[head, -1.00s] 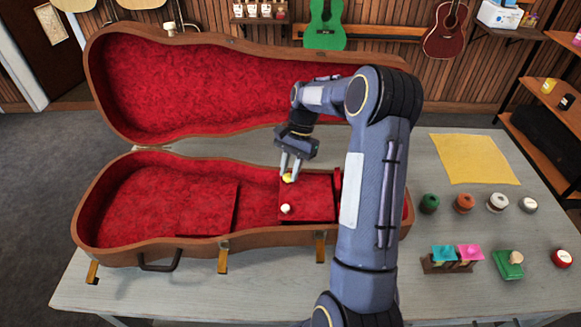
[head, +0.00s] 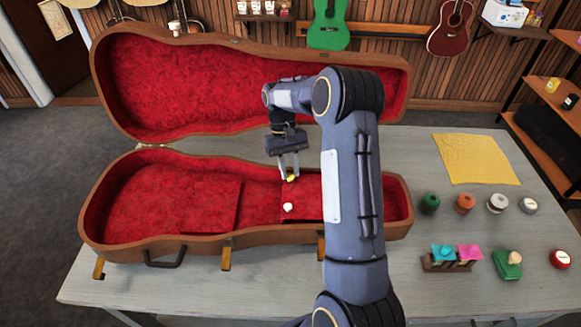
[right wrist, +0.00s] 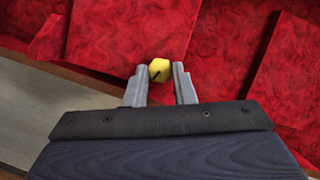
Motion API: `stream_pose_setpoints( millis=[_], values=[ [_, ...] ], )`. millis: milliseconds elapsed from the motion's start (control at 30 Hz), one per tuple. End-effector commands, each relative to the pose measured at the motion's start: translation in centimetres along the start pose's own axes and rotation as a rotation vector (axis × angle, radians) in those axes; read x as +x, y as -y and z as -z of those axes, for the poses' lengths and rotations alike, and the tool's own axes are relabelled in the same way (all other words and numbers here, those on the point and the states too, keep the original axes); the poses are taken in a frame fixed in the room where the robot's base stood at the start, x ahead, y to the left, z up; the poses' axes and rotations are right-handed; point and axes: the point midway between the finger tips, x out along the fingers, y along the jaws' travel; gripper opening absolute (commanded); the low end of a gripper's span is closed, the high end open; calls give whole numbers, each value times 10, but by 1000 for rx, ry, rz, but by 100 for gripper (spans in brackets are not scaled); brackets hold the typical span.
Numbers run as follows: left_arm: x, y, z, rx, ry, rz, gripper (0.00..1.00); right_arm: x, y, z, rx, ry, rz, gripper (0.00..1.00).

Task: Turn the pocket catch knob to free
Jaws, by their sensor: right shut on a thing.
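The pocket catch knob is a small yellow knob (head: 291,179) on the red pocket lid (head: 309,203) inside the open ukulele case (head: 120,247). It also shows in the right wrist view as a faceted yellow knob (right wrist: 159,70) with a dark line slanting across its face. My right gripper (head: 290,175) points down at the pocket and is shut on the yellow knob, one finger on each side. A round white knob (head: 288,207) sits on the lid nearer the case's front. My right arm hides the lid's right part. My left gripper is out of view.
The case lid (head: 250,50) stands open behind. Right of the case are a yellow cloth (head: 475,159), several spools and jars (head: 464,203), a rack with coloured pieces (head: 447,262) and a green block (head: 507,264). Brass latches (head: 226,256) hang at the case's front.

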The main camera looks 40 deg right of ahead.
Motion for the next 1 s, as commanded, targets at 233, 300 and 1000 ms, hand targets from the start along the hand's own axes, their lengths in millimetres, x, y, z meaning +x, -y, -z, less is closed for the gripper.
stream_pose_setpoints(
  millis=[233, 300, 1000],
  values=[
    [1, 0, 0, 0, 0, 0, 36, 0, 3, 0, -189, 0, -78, 0],
    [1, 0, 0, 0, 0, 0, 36, 0, 3, 0, -233, -1, -97, 0],
    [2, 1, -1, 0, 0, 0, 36, 0, 4, -1, -398, -1, -165, 0]
  ],
)
